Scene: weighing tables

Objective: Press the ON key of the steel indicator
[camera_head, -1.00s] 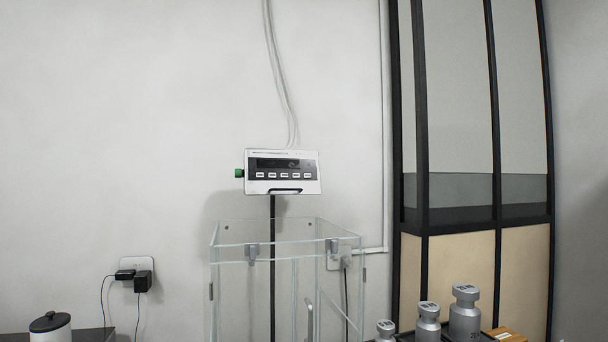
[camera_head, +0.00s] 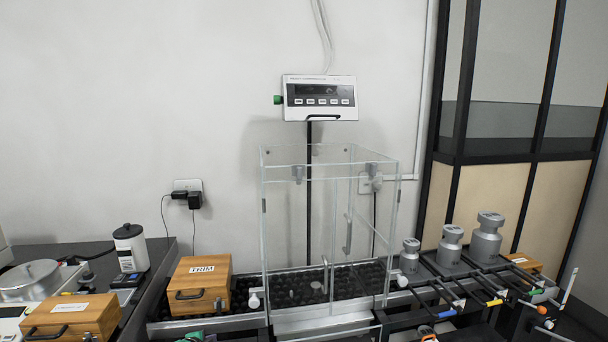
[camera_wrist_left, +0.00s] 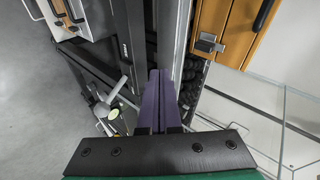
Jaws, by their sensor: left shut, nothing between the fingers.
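The indicator (camera_head: 319,90) is a pale metal box with a dark display and a row of several small keys. It stands on a dark pole behind the glass enclosure, against the wall. The key labels are too small to read, so I cannot tell which is ON. My left gripper shows in the left wrist view (camera_wrist_left: 157,100), its purple fingers shut together with nothing between them. In the head view only a green bit at the bottom edge may belong to it. It is low and well apart from the indicator. My right gripper is not in view.
A clear glass enclosure (camera_head: 281,222) stands below the indicator. A wooden TRIM box (camera_head: 213,284) is to its left, with another wooden box (camera_head: 70,316) farther left. Steel weights (camera_head: 486,240) and a dark rack are to the right. Wall space around the indicator is clear.

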